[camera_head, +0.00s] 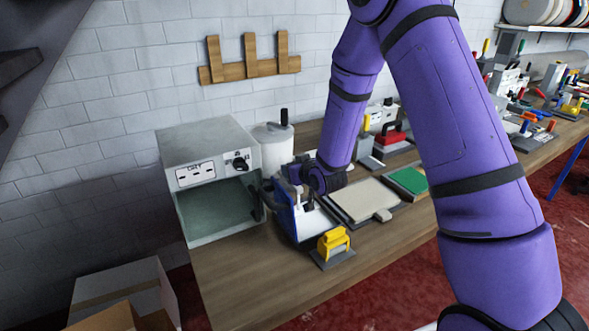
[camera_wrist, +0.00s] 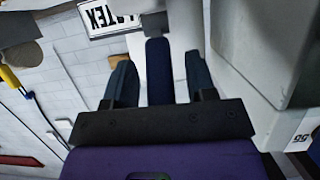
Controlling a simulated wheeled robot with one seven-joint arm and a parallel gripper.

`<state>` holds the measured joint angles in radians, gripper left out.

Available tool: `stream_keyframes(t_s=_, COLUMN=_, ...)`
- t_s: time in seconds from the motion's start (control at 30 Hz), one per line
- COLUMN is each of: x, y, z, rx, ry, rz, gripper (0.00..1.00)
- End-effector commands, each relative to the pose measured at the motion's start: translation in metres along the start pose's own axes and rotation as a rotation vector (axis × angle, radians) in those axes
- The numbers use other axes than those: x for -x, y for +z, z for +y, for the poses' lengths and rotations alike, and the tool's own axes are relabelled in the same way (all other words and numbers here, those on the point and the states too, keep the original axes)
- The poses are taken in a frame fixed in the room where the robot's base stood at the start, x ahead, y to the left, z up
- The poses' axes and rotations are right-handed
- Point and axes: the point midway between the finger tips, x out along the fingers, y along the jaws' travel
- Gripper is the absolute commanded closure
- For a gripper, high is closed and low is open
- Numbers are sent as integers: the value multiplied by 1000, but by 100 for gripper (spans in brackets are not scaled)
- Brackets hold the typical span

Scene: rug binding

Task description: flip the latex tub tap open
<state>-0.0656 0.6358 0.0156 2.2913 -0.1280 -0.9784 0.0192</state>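The latex tub (camera_head: 276,148) is a white cylinder with a black upright handle on its lid, standing right of a grey box-shaped oven. My gripper (camera_head: 279,187) is low in front of the tub, and its fingertips are small and partly hidden in the head view. In the wrist view my gripper (camera_wrist: 158,62) shows two dark fingers spread apart. A dark blue bar (camera_wrist: 158,75) stands between them with gaps on both sides; it may be the tap lever, but I cannot tell for sure. A LATEX label (camera_wrist: 110,17) shows upside down beyond the fingers.
The grey oven (camera_head: 206,141) has an open front close left of my gripper. A blue-sided tray (camera_head: 287,217) lies below my gripper, with a yellow tool (camera_head: 333,243) in front. A beige pad (camera_head: 362,199) lies to the right. The bench's front left is clear.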

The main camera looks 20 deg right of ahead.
Motion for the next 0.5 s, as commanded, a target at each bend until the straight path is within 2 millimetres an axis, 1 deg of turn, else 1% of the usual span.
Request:
stream_keyframes(t_s=0.13, x=3, y=0, z=0, rx=0, ry=0, rz=0, gripper=49)
stream_keyframes(t_s=0.23, x=12, y=0, z=0, rx=0, ry=0, rz=0, gripper=49)
stream_keyframes(t_s=0.37, x=34, y=-1, z=0, rx=-1, ry=1, rz=1, gripper=49)
stream_keyframes(t_s=0.5, x=61, y=-1, z=0, rx=-1, ry=1, rz=0, gripper=49)
